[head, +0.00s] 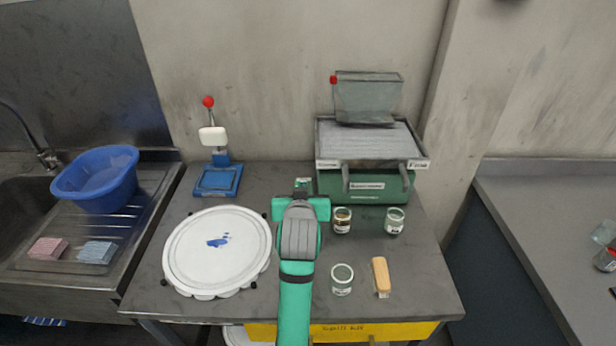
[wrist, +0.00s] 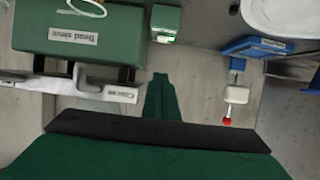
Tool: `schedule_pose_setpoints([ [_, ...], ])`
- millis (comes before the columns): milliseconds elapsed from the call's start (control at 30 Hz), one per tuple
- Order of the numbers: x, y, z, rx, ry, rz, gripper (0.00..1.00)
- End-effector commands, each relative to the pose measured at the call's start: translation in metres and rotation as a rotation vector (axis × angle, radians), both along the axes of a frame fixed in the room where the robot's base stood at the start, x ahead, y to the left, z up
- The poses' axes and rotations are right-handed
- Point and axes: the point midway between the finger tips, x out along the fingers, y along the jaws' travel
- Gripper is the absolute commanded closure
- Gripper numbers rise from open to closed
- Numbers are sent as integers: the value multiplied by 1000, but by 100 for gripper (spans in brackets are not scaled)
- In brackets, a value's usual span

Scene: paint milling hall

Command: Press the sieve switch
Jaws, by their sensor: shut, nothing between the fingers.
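The bead sieve (head: 365,183) is a green base with a grey sloped tray and a hopper, at the back right of the bench. Its labelled green base (wrist: 92,28) fills the upper left of the wrist view. A small green box (head: 303,183), seemingly the sieve switch, stands left of the base. In the wrist view this box (wrist: 165,17) has a pale label and a small green-lit patch. My gripper (wrist: 161,78) is shut and empty, its fingertips apart from the box in the picture. In the head view my gripper (head: 301,207) appears just in front of the box, partly covering it.
A round white lid (head: 200,262) lies left of my arm. A blue stand with a red knob (head: 217,180) is behind it. Several jars (head: 342,279) and a wooden-handled brush (head: 381,275) are to the right. A sink with a blue basin (head: 97,180) is far left.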

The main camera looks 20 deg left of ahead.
Motion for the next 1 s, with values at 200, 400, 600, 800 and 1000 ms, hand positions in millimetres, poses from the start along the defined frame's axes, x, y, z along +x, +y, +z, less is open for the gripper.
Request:
schedule_pose_setpoints([
  [200,0,1,1,0,0,1,100],
  [400,2,1,1,1,0,1,100],
  [600,17,6,-6,1,2,1,100],
  [800,49,15,-20,2,3,0,100],
  [1000,83,24,-34,1,2,1,100],
])
